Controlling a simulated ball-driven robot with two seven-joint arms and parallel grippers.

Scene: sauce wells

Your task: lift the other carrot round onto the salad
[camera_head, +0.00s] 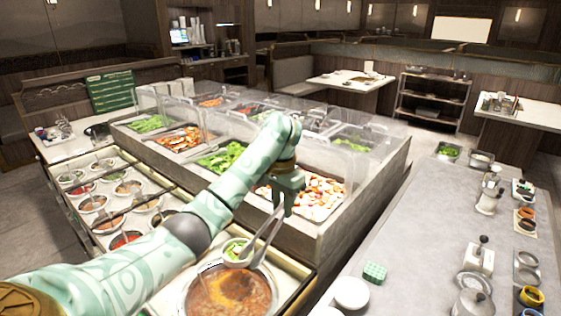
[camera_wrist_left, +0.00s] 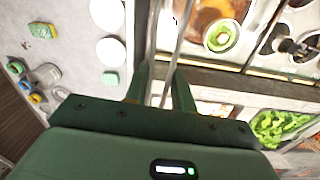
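My left gripper (camera_head: 285,205) reaches over the front edge of the salad bar, pointing down. It appears shut on the long metal tongs (camera_head: 266,238), whose two arms run down to the left. In the left wrist view the gripper (camera_wrist_left: 160,85) has the tongs' arms (camera_wrist_left: 181,40) between and beyond its fingers. The salad, green leaves in a small pale bowl (camera_head: 237,250), is by the tongs' lower end, above or at the rim of a large pot of brown-orange stew. The bowl also shows in the left wrist view (camera_wrist_left: 221,36). My right gripper is out of view.
The stew pot (camera_head: 228,297) sits in the front counter. Round sauce wells (camera_head: 92,203) fill the left. Clear guards stand over trays of leaves (camera_head: 222,158) and chopped food (camera_head: 318,197). The grey right counter holds a white plate (camera_head: 351,292) and a green sponge (camera_head: 375,272).

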